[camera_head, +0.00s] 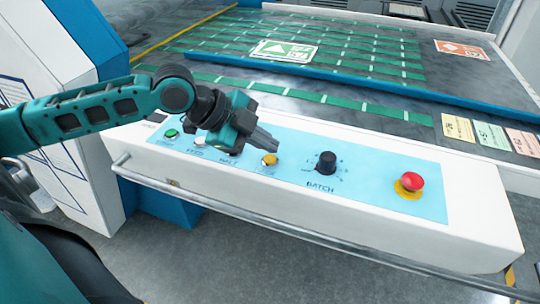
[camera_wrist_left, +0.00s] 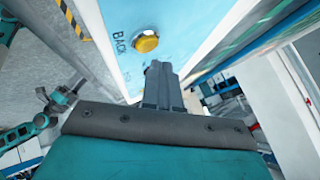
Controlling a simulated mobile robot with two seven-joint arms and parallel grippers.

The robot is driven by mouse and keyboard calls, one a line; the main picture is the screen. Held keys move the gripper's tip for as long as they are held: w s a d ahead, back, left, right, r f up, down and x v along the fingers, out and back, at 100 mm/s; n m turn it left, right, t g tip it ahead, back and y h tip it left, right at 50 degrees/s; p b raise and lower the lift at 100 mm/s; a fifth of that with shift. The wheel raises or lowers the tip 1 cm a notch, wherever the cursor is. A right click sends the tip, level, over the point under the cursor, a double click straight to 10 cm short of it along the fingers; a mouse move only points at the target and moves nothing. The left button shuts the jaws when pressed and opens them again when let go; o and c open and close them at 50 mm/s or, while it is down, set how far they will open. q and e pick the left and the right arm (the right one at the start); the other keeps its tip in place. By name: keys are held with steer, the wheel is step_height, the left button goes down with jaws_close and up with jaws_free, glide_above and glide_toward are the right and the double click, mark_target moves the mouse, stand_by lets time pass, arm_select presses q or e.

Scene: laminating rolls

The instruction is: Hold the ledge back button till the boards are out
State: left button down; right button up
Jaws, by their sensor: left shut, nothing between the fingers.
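The yellow button (camera_head: 269,159) sits on the light blue control panel (camera_head: 430,207) in the head view. In the left wrist view the yellow button (camera_wrist_left: 147,41) stands beside the word BACK. My left gripper (camera_head: 271,146) is shut and empty, with its tips just above and beside the button in the head view. In the left wrist view the left gripper's tips (camera_wrist_left: 160,68) lie just below the button; I cannot tell whether they touch it. A teal arm, apparently my right, shows small at the left there; its gripper (camera_wrist_left: 62,96) is too small to read.
A black BATCH knob (camera_head: 326,162) and a red stop button (camera_head: 411,182) stand to the right on the panel. A green button (camera_head: 171,133) is at its left. A metal rail (camera_head: 250,217) runs along the front. The bed (camera_head: 380,108) behind shows no boards.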

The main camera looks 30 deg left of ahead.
mark_target(265, 160)
arm_select(q)
step_height(265, 160, up, 4)
steer(key=p, duration=0.4)
steer(key=shift+p, duration=0.35)
steer(key=shift+r+p, duration=0.55)
steer(key=shift+p, duration=0.2)
arm_select(e)
steer(key=d+r, duration=0.1)
steer(key=s+d+r, duration=0.1)
steer(key=shift+s+d+h, duration=0.3)
steer(key=shift+h, duration=0.1)
steer(key=shift+f, duration=0.1)
